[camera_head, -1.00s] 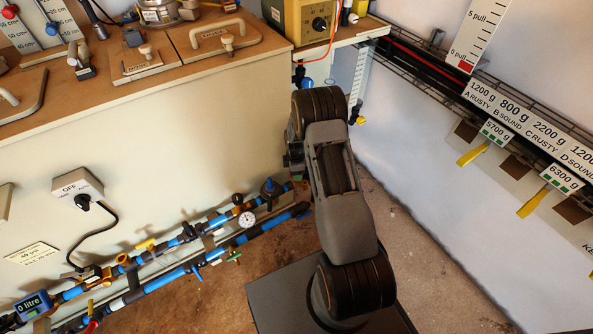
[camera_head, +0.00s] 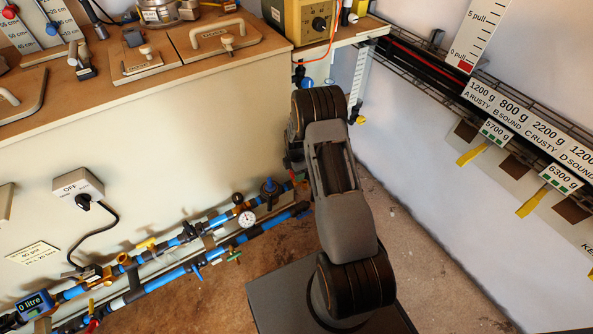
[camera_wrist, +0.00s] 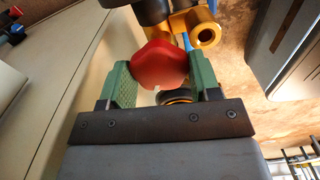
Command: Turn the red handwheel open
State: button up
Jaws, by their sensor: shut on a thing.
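The red handwheel (camera_wrist: 160,66) is in the upper middle of the wrist view, between the two green fingers of my gripper (camera_wrist: 162,80). The fingers are shut on its rim from the left and right. A brass-coloured fitting (camera_wrist: 203,33) and a blue pipe part lie just behind the wheel. In the head view my arm hides the gripper and most or all of the wheel, so I cannot read the wheel's angle there.
Blue pipes with a white dial gauge (camera_head: 247,219) and several small valves run low along the cream cabinet. A blue-topped valve (camera_head: 269,190) stands close to my wrist. A wire rack (camera_head: 405,68) lines the right wall. Brown floor (camera_head: 415,250) is open at the right.

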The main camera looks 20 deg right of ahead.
jog(key=o, duration=0.9)
notch_tip(320, 180, up, 14)
jog(key=p, duration=0.4)
jog(key=shift+f, duration=0.1)
